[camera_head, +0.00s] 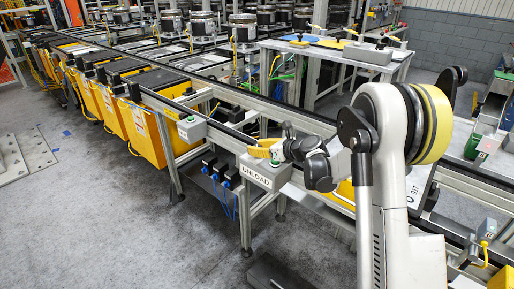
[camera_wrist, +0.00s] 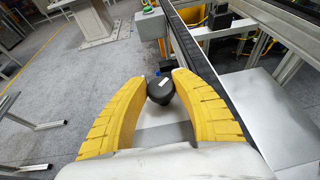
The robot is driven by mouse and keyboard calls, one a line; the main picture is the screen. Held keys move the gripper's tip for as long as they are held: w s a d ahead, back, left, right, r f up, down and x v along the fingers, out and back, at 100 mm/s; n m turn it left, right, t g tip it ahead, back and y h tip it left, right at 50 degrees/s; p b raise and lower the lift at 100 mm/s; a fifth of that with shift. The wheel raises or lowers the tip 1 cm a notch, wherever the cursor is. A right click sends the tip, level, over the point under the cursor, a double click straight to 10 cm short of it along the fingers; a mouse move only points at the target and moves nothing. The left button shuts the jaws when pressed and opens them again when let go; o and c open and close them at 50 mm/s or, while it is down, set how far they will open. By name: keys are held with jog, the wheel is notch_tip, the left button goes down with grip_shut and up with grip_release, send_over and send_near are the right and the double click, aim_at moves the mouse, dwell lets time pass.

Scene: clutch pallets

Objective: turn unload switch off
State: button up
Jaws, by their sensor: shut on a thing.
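The grey unload switch box (camera_head: 264,172) is fixed to the conveyor's near side, with the label UNLOAD on its front. My gripper (camera_head: 265,150) is just above it in the head view, with its yellow fingers over the box top. In the wrist view, the two yellow fingers of my gripper (camera_wrist: 160,84) stand on both sides of the black switch knob (camera_wrist: 160,92) and close on it. The grey box top (camera_wrist: 162,135) shows between the fingers. In the head view the fingers and wrist hide the knob, so its turned position is hard to tell.
Another grey box with a green button (camera_head: 191,128) sits further along the conveyor rail (camera_head: 232,132). Yellow bins (camera_head: 144,132) hang along the line. Blue-cabled connectors (camera_head: 222,172) are beside the unload box. The grey floor (camera_head: 110,215) in front is mostly clear.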

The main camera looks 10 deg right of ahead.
jog(key=n+g+y, duration=0.4)
jog(key=n, duration=0.1)
jog(key=shift+n+g+y+p, duration=0.3)
jog(key=shift+g+p, duration=0.05)
jog(key=shift+g, duration=0.05)
jog(key=shift+n+g+y+p, duration=0.4)
jog(key=shift+n+g+y, duration=0.3)
jog(key=shift+n+g, duration=1.4)
jog(key=shift+f, duration=0.1)
jog(key=o, duration=1.1)
jog(key=shift+o, duration=0.2)
jog(key=shift+d, duration=0.1)
jog(key=v, duration=1.2)
